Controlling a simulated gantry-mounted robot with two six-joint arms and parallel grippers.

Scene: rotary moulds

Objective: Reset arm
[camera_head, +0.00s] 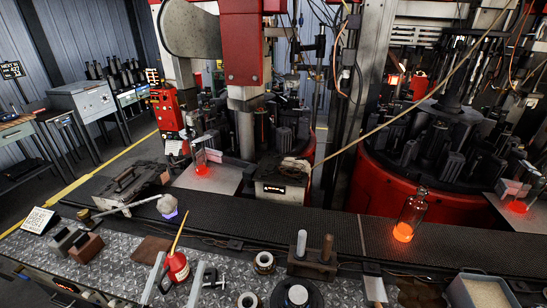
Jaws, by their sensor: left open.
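My left gripper (180,261) shows at the bottom edge, left of the middle, as two pale grey fingers. It is open, with a wide gap between the fingers. A red oil can (178,268) with a long yellow spout shows in that gap. I cannot tell whether the fingers are level with the can or above it, and no contact is clear. My right gripper is not in view.
A clear bottle with a glowing orange base (404,230) stands on the dark conveyor (330,228). A swab-like tool (165,205) lies at left. Two posts on a block (312,262) and metal rings (264,262) crowd the bench. Red rotary machines stand behind.

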